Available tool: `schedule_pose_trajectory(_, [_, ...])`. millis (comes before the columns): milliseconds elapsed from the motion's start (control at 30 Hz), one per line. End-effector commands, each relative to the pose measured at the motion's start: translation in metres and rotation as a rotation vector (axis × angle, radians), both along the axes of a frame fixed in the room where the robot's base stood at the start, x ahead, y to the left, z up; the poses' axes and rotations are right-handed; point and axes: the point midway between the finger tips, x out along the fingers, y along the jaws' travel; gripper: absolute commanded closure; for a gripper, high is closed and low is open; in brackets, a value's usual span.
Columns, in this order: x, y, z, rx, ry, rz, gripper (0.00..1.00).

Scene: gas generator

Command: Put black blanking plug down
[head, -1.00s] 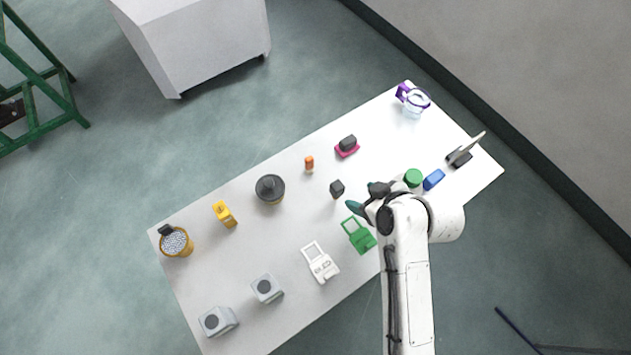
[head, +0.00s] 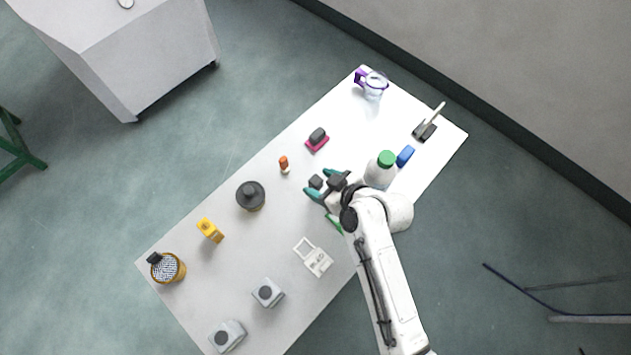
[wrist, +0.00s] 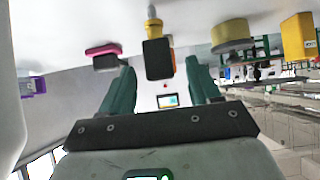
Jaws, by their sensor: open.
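The black blanking plug appears to be the small dark block (head: 316,182) near the middle of the white table (head: 225,285). In the wrist view the block (wrist: 158,60) shows dark and upright between the teal fingertips, with gaps on both sides. My gripper (head: 318,181) is open, its fingers on either side of the block. The gripper (wrist: 160,72) holds nothing that I can see. The block seems to rest on the table, though its contact with the top is not clear.
An orange-topped bottle (head: 284,164), a pink-based dark item (head: 317,139) and a dark round canister (head: 250,195) stand nearby. A green-capped white bottle (head: 381,170) is close to my wrist. A white frame (head: 314,256) lies in front. Bare table lies left of the block.

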Motion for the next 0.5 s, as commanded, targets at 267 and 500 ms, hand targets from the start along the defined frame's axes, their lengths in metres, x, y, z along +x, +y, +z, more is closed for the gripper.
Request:
schedule_pose_trajectory(267, [0.017,0.022,-0.02,-0.001,0.002,0.003,0.38])
schedule_pose_trajectory(500, [0.021,0.027,-0.026,-0.001,0.002,0.001,0.38])
